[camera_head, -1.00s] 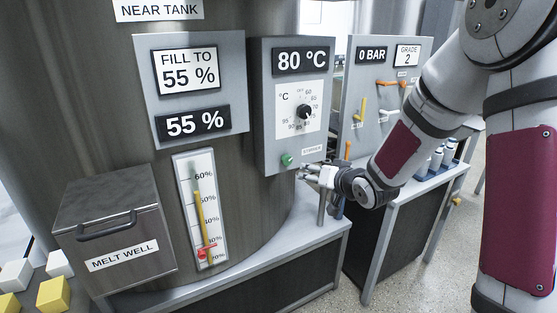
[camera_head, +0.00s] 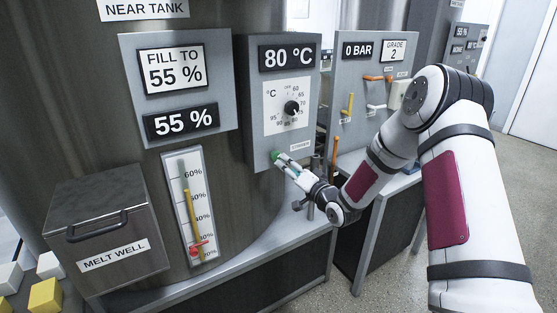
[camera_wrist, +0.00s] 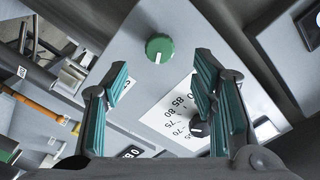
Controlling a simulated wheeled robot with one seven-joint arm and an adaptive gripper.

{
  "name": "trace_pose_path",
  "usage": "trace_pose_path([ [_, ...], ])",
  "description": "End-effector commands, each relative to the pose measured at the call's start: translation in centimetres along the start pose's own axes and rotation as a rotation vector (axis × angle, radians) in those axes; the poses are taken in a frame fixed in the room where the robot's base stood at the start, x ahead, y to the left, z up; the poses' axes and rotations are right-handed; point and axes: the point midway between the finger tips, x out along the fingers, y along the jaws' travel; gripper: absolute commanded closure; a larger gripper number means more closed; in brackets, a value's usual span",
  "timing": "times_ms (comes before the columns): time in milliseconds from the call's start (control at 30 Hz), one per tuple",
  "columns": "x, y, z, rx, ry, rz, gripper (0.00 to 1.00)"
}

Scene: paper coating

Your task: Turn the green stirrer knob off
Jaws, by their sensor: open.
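The green stirrer knob (camera_head: 274,155) is on the lower left of the grey panel with the 80 °C display, left of the stirrer label (camera_head: 300,147). It shows whole in the wrist view (camera_wrist: 159,46), round, with a white pointer mark toward the bottom of that picture. My gripper (camera_head: 285,163) is at the knob in the head view; touching cannot be told there. In the wrist view my gripper (camera_wrist: 160,77) has its two teal-padded fingers apart, with nothing between them. The knob lies above the gap between the fingertips.
A black temperature dial (camera_head: 291,108) is above the knob on the same panel; it shows behind the right finger in the wrist view (camera_wrist: 199,128). The melt well box (camera_head: 105,225) stands left. A panel with coloured levers (camera_head: 345,105) is to the right.

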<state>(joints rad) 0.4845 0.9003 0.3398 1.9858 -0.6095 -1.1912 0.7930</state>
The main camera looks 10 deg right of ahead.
Motion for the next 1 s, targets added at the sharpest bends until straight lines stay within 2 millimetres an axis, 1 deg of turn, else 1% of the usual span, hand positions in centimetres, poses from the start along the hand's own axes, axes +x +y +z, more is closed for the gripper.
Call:
trace_pose_path([
  [33,1.1,0.0,0.1,-0.001,-0.001,-0.001,0.47],
  [200,4.1,0.0,0.1,-0.001,-0.001,0.000,0.47],
  [300,5.5,0.1,0.1,-0.001,0.000,0.000,0.47],
  [400,6.5,0.0,0.0,-0.002,0.000,0.000,0.47],
  [567,7.2,0.1,0.1,-0.001,-0.001,0.001,0.47],
  [800,7.2,0.1,0.0,-0.001,-0.001,0.002,0.47],
  [833,7.2,0.1,0.0,-0.001,-0.001,0.002,0.50],
  [867,7.2,0.1,0.0,-0.001,-0.001,0.002,0.56],
  [900,7.2,0.1,0.0,-0.001,-0.001,0.002,0.65],
  [967,7.2,0.1,0.0,-0.001,-0.001,0.002,0.79],
  [1000,7.2,0.1,0.0,-0.001,-0.001,0.002,0.88],
])
